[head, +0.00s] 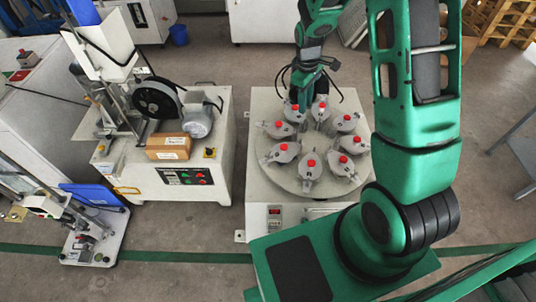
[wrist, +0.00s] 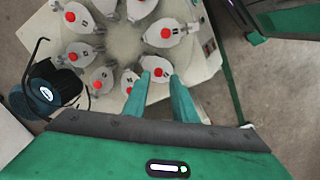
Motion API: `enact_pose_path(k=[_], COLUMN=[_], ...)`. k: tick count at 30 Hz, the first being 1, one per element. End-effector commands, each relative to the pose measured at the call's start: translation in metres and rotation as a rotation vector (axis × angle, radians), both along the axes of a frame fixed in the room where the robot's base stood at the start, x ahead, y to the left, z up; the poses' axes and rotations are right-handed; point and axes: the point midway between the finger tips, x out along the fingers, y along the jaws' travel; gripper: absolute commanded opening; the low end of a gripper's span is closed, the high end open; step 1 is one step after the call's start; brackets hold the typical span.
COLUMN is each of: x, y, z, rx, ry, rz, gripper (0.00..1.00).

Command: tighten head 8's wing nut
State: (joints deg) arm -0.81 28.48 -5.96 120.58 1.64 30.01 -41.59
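A round turntable (head: 320,141) carries a ring of several grey heads, each with a red cap. In the head view my gripper (head: 306,92) is at the far side of this ring, pointing down. In the wrist view my gripper (wrist: 159,80) is open, its two green fingers apart. A grey head (wrist: 153,64) with a red cap (wrist: 158,72) lies at and between the fingertips. I cannot tell whether the fingers touch it. No number is readable, so I cannot tell which one is head 8. The wing nut is too small or hidden to make out.
A bench machine with a black wheel (head: 157,98) stands left of the turntable, with a cardboard box (head: 169,147) on it. A dark cabled device (wrist: 48,92) shows at left in the wrist view.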

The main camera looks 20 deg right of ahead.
Motion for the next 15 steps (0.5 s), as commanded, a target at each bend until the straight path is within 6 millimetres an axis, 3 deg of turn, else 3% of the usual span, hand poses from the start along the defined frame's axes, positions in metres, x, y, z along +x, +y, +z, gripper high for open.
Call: enact_pose_path(k=[1, 9, 15], x=[0.009, 0.045, 0.051], y=[0.011, 0.068, 0.099], z=[-0.023, -0.133, -0.191], rx=[0.005, 0.042, 0.066], ry=[0.011, 0.022, 0.022], rz=[0.055, 0.346, 0.485], gripper=[0.25, 0.25, 0.25])
